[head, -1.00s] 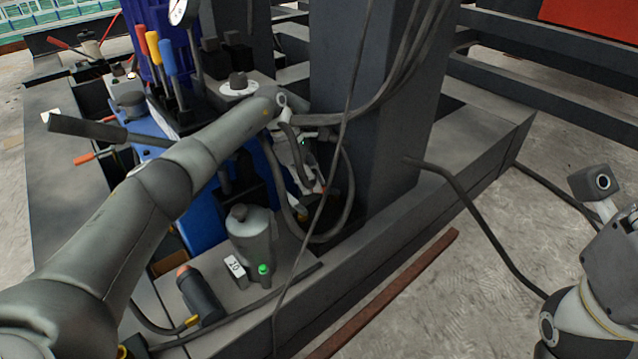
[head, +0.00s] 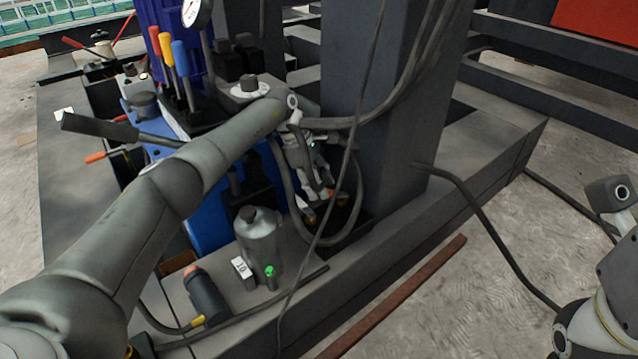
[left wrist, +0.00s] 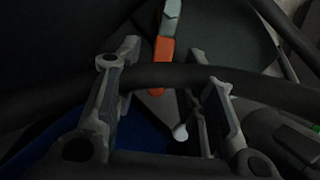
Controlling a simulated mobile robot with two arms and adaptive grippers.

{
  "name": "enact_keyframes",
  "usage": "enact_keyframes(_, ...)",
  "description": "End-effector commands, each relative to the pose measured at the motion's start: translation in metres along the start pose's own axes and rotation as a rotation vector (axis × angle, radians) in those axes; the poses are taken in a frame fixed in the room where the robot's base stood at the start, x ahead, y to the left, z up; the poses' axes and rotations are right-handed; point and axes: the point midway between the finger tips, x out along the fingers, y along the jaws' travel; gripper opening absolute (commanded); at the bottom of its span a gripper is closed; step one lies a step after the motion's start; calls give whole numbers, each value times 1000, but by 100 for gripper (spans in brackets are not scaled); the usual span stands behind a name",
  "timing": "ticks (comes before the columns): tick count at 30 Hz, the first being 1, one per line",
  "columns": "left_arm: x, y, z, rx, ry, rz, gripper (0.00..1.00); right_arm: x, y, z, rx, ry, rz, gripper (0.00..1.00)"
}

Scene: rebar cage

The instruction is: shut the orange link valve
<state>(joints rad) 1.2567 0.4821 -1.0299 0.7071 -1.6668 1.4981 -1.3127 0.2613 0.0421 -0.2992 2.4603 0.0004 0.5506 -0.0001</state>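In the left wrist view an orange bar or lever (left wrist: 164,66) with a pale metal end shows between and just beyond the fingertips of my left gripper (left wrist: 164,58). I take it for the link valve's handle. The fingers are spread with a gap between them, and I see nothing clamped. A thick dark hose crosses the gap. In the head view my left gripper (head: 318,185) reaches down among hoses beside the dark column.
A black hose loop (head: 352,222) hangs round the left gripper, and a thin cable crosses in front. A grey bottle (head: 260,242), a number tag (head: 242,268) and coloured levers (head: 170,58) stand nearby. The dark column (head: 385,110) bounds the space on the right.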

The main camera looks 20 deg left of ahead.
Motion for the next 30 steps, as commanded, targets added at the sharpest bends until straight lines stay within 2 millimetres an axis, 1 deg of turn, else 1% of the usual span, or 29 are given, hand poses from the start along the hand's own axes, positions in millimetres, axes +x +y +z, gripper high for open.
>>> enact_keyframes(5,-22,1,0,0,0,4,38,0,0,0,0,-1,0,0)
enact_keyframes(9,-46,1,0,0,0,4,38,0,0,1,0,-2,0,0)
enact_keyframes(12,-61,1,-1,0,1,3,38,0,0,1,1,-2,0,0)
enact_keyframes(15,-70,1,0,0,1,3,38,0,0,1,1,-2,0,0)
enact_keyframes(18,-74,0,0,0,0,1,38,0,0,1,1,-2,0,0)
enact_keyframes(25,-75,0,0,-1,0,1,38,0,0,1,1,-2,0,0)
enact_keyframes(30,-75,0,-3,-28,10,5,16,0,0,2,1,-9,2,0)
